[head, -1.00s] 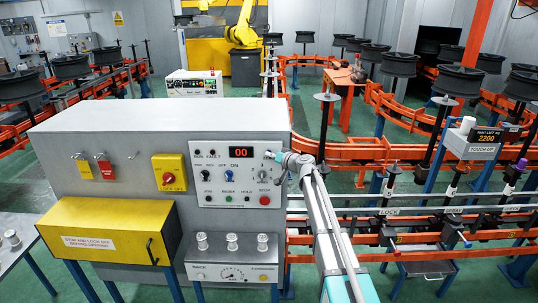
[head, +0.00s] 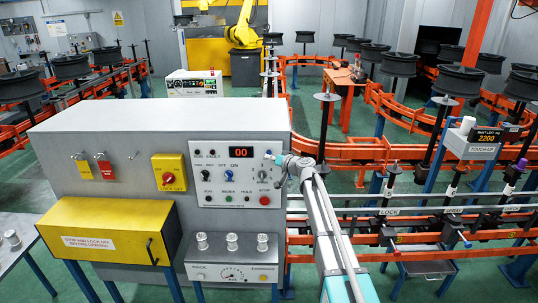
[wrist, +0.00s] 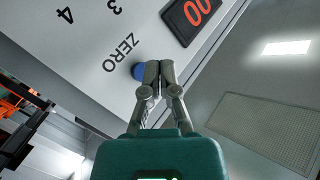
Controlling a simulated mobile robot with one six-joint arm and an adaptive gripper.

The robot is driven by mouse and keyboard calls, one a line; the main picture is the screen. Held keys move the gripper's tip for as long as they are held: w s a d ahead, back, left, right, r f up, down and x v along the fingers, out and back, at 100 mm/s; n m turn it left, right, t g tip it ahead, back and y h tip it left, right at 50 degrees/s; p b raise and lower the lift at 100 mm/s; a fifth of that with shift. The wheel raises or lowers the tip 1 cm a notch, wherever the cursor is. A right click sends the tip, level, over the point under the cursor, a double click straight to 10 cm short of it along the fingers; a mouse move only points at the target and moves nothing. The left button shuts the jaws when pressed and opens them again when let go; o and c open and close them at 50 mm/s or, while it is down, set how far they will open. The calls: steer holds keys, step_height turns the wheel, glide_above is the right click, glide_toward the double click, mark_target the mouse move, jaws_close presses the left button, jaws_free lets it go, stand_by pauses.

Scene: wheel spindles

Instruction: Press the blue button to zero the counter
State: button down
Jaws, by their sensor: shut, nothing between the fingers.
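My gripper (wrist: 158,72) is shut and empty, its two fingertips together in front of the control panel. In the wrist view the blue button (wrist: 138,71) sits beside the ZERO label and shows just left of the fingertips, which cover part of it. I cannot tell whether they touch it. The counter display (wrist: 191,14) reads 00 in red. In the head view my gripper (head: 272,157) is at the panel's upper right, just right of the counter display (head: 241,152); the blue button is not clearly visible there.
Below the display the white panel (head: 215,190) carries a blue knob (head: 229,181), a red stop button (head: 264,200) and other switches. A yellow box (head: 105,225) projects from the cabinet front. Orange rails with spindles stand to the right.

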steer(key=s, duration=0.4)
steer(key=shift+s, duration=0.3)
stand_by(0.7)
steer(key=s+d+f+g+h+b, duration=0.3)
steer(key=s+d+f, duration=0.3)
steer(key=s, duration=0.6)
steer(key=s+d+f+m+g+h+b, duration=0.1)
steer(key=s+d+f+g+h+b, duration=0.2)
steer(key=s+d+f, duration=0.3)
steer(key=s+d+f+g+h+b, duration=0.3)
steer(key=s+d+f+g+h, duration=0.2)
steer(key=s+f, duration=0.8)
steer(key=s+d, duration=0.1)
steer(key=s, duration=0.5)
steer(key=shift+s+f+m+g+h, duration=0.2)
steer(key=shift+s+m+g+h, duration=0.1)
